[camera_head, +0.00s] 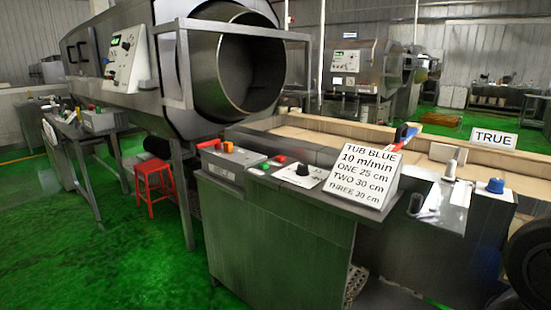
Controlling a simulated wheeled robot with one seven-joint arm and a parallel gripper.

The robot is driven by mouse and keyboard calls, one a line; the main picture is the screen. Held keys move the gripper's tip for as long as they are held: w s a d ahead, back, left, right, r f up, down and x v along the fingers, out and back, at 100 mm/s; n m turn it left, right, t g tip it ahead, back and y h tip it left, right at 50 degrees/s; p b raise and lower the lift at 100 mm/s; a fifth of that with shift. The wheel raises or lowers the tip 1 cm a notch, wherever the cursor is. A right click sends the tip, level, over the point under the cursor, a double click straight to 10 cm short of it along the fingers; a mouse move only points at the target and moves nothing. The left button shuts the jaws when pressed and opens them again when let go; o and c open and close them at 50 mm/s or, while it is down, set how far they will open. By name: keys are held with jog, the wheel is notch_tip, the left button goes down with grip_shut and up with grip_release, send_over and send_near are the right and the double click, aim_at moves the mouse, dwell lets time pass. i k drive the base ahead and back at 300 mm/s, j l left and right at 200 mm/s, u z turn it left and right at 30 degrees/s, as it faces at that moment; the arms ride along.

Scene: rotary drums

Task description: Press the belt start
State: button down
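A grey control cabinet (280,235) stands in the middle of the view, with small controls along its top. A green button (264,165) and a red button (280,158) sit side by side on its panel. An orange button (228,147) is on a small box at its left end. A black knob (302,168) is on a white plate to the right of the red button. Labels on these controls are too small to read, so I cannot tell which is the belt start. The tan belt (300,133) lies behind the cabinet. My gripper is not in view.
A white sign (360,175) reading "TUB BLUE 10 m/min" stands on the cabinet top. A blue knob (495,186) and a grey lever (450,168) are to its right. A red stool (153,185) stands left of the cabinet. Green floor (110,265) is clear at front left.

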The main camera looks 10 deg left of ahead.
aim_at(263, 165)
jog(key=i+j, duration=0.2)
jog(key=j, duration=0.2)
jog(key=i+j, duration=0.15)
jog(key=j, duration=0.25)
jog(key=i+j+z, duration=0.1)
jog(key=j, duration=0.25)
jog(key=i+j, duration=0.25)
jog(key=j, duration=0.2)
jog(key=i+j, duration=0.2)
jog(key=j, duration=0.2)
jog(key=i+j+z, duration=0.1)
jog(key=j, duration=0.3)
jog(key=i+j, duration=0.2)
jog(key=j, duration=0.2)
jog(key=i+j+z, duration=0.1)
jog(key=j, duration=0.3)
jog(key=i, duration=0.05)
